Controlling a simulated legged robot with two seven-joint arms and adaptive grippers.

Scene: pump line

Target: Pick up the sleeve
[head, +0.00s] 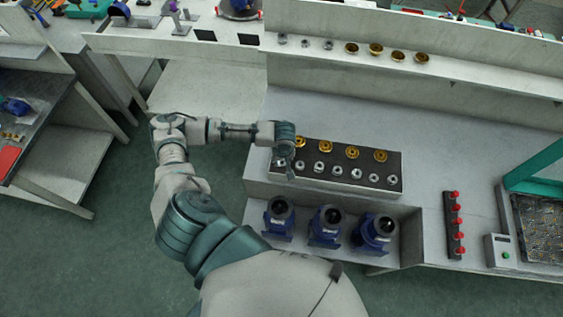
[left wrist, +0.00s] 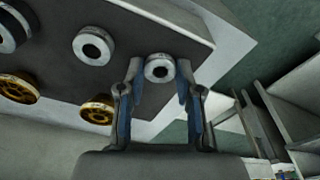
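Silver ring-shaped sleeves stand in a row along the front of a dark tray (head: 345,189) on the bench in the head view. My left gripper (head: 290,174) is over the left end of this row, pointing down. In the left wrist view, the end sleeve (left wrist: 159,68) lies between the two fingers of my left gripper (left wrist: 160,75). The fingers are spread, one on each side of it, and the sleeve still sits at the tray's edge. Another silver sleeve (left wrist: 93,46) is beside it. My right gripper is out of view.
Gold rings (head: 352,152) stand behind the sleeves in the tray. Blue pump housings (head: 325,227) stand on a lower shelf in front. A strip with red knobs (head: 455,225) and a control box (head: 501,251) are to the right. Bench surface right of the tray is clear.

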